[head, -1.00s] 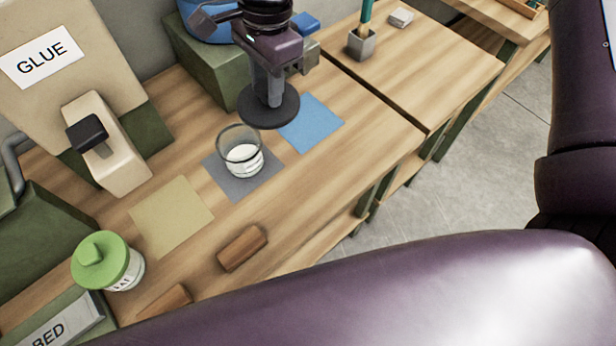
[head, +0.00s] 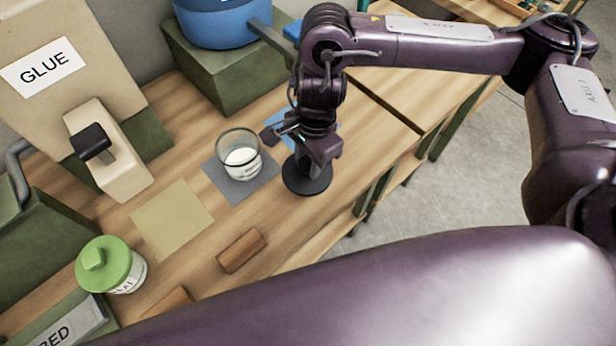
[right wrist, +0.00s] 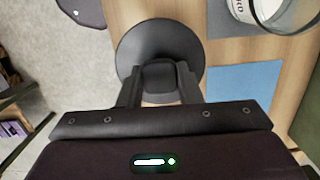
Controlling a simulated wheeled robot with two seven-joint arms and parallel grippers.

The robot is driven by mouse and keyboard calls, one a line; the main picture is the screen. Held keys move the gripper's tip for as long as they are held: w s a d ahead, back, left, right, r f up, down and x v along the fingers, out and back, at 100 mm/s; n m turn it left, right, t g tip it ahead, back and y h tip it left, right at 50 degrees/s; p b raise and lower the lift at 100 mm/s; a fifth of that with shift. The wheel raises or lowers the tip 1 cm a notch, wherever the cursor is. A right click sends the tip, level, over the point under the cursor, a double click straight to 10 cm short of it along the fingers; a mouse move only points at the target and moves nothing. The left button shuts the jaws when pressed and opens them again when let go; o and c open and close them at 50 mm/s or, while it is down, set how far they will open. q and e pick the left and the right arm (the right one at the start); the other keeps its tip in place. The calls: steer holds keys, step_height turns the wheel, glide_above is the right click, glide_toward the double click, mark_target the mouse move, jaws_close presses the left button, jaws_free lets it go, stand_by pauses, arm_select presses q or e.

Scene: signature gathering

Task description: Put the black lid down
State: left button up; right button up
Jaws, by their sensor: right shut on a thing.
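My right gripper (head: 302,162) is shut on the knob of the round black lid (head: 310,184). The lid is roughly level, near the front edge of the bench, to the right of the clear jar (head: 241,160). The right wrist view shows the lid's disc (right wrist: 143,44) with its knob between my gripper's fingers (right wrist: 160,88). I cannot tell whether the lid touches the wood. A blue square (right wrist: 243,85) lies beside the lid in that view; in the head view my arm mostly hides it. My left gripper is not in view.
The open jar stands on a grey square (head: 232,194). A yellow square (head: 172,220) is bare. A green-lidded jar (head: 108,265), a wooden block (head: 241,250), a glue dispenser (head: 118,160) and a green box with a blue pot (head: 222,22) stand around. Bare wood lies in front.

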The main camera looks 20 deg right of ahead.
mark_target(308, 180)
steer(key=shift+f+b, duration=0.4)
steer(key=shift+f, duration=3.55)
steer(key=shift+f, duration=0.15)
steer(key=o, duration=0.9)
steer(key=shift+o, duration=0.2)
steer(key=shift+w+r, duration=0.1)
steer(key=shift+r, duration=0.35)
steer(key=r, duration=0.3)
steer(key=d+r, duration=0.1)
steer(key=r, duration=0.3)
steer(key=r+p, duration=0.1)
steer(key=r, duration=0.3)
steer(key=shift+w+d+r, duration=0.15)
steer(key=shift+r, duration=0.05)
